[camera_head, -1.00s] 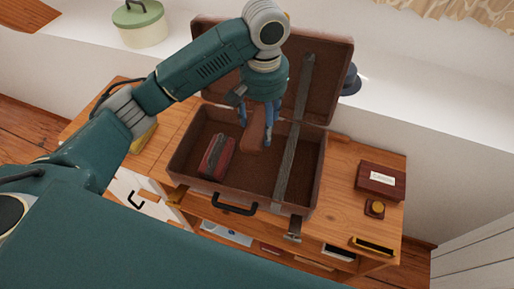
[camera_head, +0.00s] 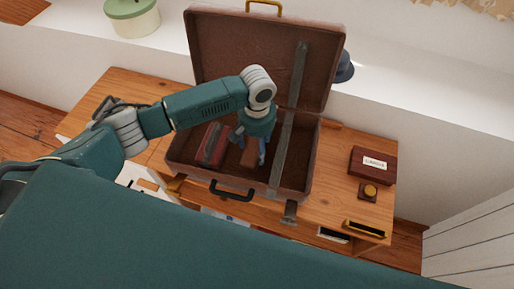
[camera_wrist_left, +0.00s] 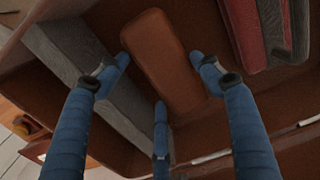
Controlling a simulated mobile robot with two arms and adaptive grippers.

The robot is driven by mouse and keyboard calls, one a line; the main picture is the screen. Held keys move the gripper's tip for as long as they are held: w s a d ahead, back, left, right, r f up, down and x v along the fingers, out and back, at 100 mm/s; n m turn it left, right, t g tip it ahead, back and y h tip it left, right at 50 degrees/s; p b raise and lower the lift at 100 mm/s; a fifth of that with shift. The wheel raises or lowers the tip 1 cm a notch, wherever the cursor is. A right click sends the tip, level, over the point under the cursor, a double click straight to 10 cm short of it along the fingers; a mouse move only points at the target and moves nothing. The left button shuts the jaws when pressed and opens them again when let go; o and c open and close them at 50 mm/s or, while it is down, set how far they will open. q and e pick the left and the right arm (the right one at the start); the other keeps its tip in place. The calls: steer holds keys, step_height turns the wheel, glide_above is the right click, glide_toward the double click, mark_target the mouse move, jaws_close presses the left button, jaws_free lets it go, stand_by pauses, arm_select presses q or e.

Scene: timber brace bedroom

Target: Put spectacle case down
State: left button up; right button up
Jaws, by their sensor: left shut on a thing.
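The brown spectacle case (camera_head: 249,157) is low inside the open brown suitcase (camera_head: 240,188), near the middle of its floor. My left gripper (camera_head: 252,148) reaches down from above and is shut on it. In the left wrist view, the long rounded case (camera_wrist_left: 162,52) lies between the blue fingers of my left gripper (camera_wrist_left: 160,80). I cannot tell whether its underside touches the suitcase floor. My right gripper is not in view.
A red and grey bundle (camera_head: 211,145) lies in the suitcase left of the case. A grey strap (camera_head: 284,150) runs down the suitcase to the right. A dark red card box (camera_head: 372,164) and a small box (camera_head: 368,191) stand on the wooden desk (camera_head: 340,190).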

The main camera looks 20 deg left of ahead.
mark_target(257, 148)
arm_select(q)
step_height(257, 148, down, 2)
steer(key=shift+f, duration=0.3)
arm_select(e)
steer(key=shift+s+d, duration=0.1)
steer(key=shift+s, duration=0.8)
arm_select(q)
steer(key=o, duration=1.2)
steer(key=shift+f, duration=0.1)
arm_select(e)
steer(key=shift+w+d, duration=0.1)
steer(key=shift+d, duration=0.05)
arm_select(q)
steer(key=shift+w+r, duration=0.1)
steer(key=shift+r, duration=0.35)
step_height(257, 148, up, 12)
steer(key=shift+f+b, duration=0.25)
steer(key=shift+b, duration=0.75)
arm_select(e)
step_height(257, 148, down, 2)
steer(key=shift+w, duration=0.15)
